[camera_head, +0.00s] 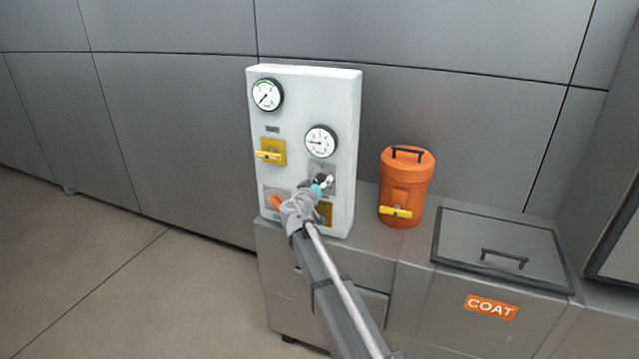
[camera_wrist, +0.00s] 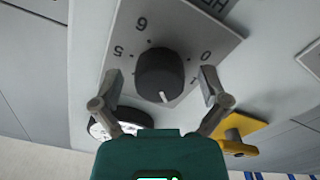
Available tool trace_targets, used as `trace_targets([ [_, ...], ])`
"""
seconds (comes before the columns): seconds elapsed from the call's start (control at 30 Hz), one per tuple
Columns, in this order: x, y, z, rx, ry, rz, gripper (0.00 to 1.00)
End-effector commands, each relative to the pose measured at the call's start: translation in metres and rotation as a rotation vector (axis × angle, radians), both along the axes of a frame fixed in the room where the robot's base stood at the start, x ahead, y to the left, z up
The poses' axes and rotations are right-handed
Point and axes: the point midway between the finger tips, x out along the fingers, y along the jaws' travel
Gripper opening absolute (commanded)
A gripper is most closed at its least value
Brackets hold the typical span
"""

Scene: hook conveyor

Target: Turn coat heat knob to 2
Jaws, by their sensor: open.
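The coat heat knob (camera_wrist: 160,74) is a black round knob on a grey numbered plate (camera_wrist: 208,25) in the wrist view. Its white pointer line points toward the bottom of that picture. Digits 0 and 1 show to its right, 5 and 6 to its left; the marks below are largely hidden. My gripper (camera_wrist: 158,90) is open, with one finger on each side of the knob; I cannot tell whether they touch it. In the head view my gripper (camera_head: 320,185) is at the lower right part of the white panel (camera_head: 300,95) and mostly covers the knob.
The panel carries two gauges, at upper left (camera_head: 267,95) and right (camera_head: 320,141), and a yellow valve handle (camera_head: 270,155). An orange handle (camera_head: 277,203) sits left of my gripper. An orange drum (camera_head: 407,175) and a lidded COAT bin (camera_head: 498,255) stand to the right.

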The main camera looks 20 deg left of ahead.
Motion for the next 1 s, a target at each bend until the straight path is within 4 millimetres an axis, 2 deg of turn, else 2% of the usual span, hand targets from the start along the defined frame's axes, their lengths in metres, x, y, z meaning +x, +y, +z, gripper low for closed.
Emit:
trace_targets([
  [0.2,-0.002,0.000,0.000,0.000,0.000,0.000,0.95],
  [0.37,-0.012,-0.001,0.000,0.000,0.000,0.001,0.95],
  [0.57,-0.037,-0.002,0.000,0.000,0.000,0.001,0.95],
  [1.0,-0.103,-0.003,0.000,0.000,0.000,0.001,0.95],
])
